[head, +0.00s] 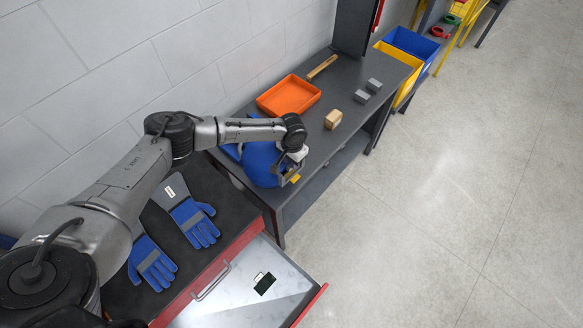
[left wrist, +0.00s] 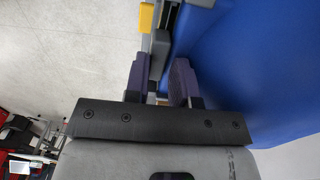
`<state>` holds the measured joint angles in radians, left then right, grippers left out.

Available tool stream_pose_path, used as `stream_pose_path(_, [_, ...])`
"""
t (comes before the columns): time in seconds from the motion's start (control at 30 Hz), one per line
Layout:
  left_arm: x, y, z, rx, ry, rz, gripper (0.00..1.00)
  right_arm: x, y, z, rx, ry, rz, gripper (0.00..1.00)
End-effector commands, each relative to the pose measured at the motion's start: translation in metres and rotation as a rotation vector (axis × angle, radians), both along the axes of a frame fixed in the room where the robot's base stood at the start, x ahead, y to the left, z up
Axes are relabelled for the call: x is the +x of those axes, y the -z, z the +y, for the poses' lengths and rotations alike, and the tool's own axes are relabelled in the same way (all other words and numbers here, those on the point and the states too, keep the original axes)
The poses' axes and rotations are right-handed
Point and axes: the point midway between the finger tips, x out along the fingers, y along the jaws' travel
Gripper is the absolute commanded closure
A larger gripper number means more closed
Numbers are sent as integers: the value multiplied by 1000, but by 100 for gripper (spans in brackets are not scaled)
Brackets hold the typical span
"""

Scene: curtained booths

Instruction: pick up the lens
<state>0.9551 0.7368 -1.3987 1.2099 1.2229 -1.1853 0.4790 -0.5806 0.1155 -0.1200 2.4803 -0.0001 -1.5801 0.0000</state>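A small dark rectangular plate with a pale edge, which looks like the lens (head: 264,284), lies flat in the open drawer (head: 215,315) at the bottom of the head view. My left gripper (head: 290,168) is well away from it, up at the front of a blue rounded helmet-like shell (head: 260,163) on the grey bench. In the left wrist view its two purple-grey fingers (left wrist: 158,82) stand either side of a thin grey frame part (left wrist: 157,50) beside the blue shell. I cannot tell whether they press on it. My right gripper is not in view.
Blue-grey gloves (head: 195,222) lie on the dark top above the drawer. The bench holds an orange tray (head: 288,96), a wooden block (head: 333,119), grey blocks (head: 368,89) and a wooden-handled tool (head: 322,67). The floor at right is clear.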

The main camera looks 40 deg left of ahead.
Motion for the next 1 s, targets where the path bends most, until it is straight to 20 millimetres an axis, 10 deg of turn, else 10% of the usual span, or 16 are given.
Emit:
stream_pose_path(0.23, [0, -1, -1, -1, 1, -1, 100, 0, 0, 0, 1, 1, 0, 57])
stream_pose_path(1.0, [1, -27, -1, -4, 2, -4, 100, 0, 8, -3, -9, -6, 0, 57])
